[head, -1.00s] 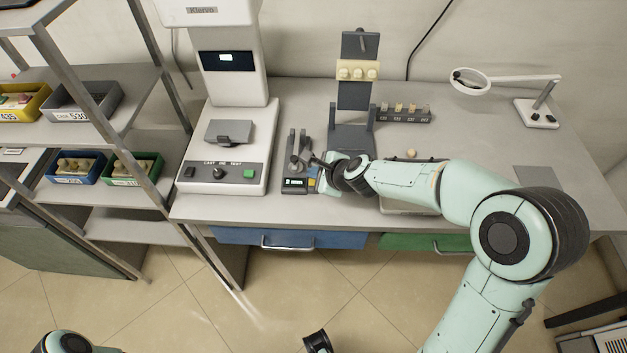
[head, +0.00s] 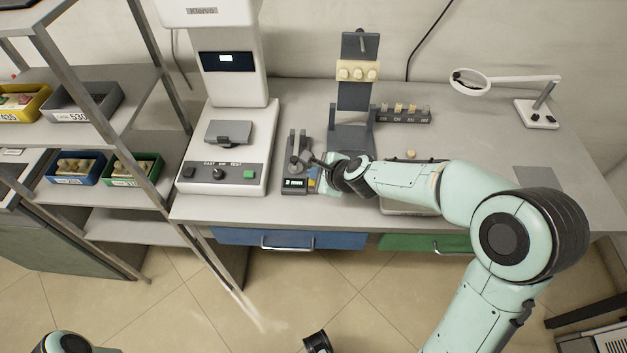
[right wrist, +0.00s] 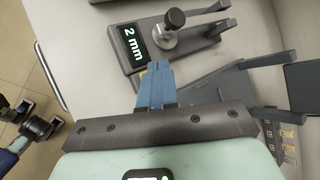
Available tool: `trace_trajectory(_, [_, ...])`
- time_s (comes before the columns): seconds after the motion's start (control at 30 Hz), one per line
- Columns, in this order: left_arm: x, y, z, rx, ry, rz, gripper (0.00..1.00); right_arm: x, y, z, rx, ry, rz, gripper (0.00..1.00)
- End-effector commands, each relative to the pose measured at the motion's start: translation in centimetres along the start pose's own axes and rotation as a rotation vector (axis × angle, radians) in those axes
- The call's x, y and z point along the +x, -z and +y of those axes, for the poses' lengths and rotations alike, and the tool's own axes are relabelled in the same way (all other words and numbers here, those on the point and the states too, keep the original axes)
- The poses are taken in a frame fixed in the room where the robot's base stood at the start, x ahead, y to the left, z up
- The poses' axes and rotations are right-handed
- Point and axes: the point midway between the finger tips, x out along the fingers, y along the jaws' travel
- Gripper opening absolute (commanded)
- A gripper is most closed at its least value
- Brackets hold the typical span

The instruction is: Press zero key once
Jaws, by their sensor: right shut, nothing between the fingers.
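A small dark gauge (head: 295,184) with a lit display stands on the bench; in the right wrist view its display (right wrist: 131,44) reads "2 mm", turned on its side. A yellow key (head: 311,183) shows at its right side, and a sliver of yellow (right wrist: 143,73) shows beside my fingertips in the wrist view. No zero label is readable. My right gripper (right wrist: 158,68) is shut and empty, its blue fingers together right at the gauge's key edge. The fingers partly hide the keys, and I cannot tell whether they touch one.
A white tester (head: 222,170) with knob and buttons stands left of the gauge. A dark stand (head: 352,138) is behind it, with a small rack (head: 404,117) to the right. A magnifier lamp (head: 540,115) stands at the far right. Shelves with bins (head: 75,168) are on the left.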

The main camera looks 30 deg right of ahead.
Motion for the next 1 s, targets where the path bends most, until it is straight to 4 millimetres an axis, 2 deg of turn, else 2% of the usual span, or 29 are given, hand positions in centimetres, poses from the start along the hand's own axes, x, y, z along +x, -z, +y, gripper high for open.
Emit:
trace_trajectory(0.53, [0.03, 0.00, -0.01, 0.000, 0.000, 0.000, 0.43, 0.02, 0.01, 0.01, 0.000, 0.000, 0.000, 0.00])
trace_trajectory(1.0, [0.85, 0.01, -0.30, -0.001, 0.001, -0.003, 0.43, 0.59, 0.43, 0.42, 0.000, 0.000, 0.000, 0.00])
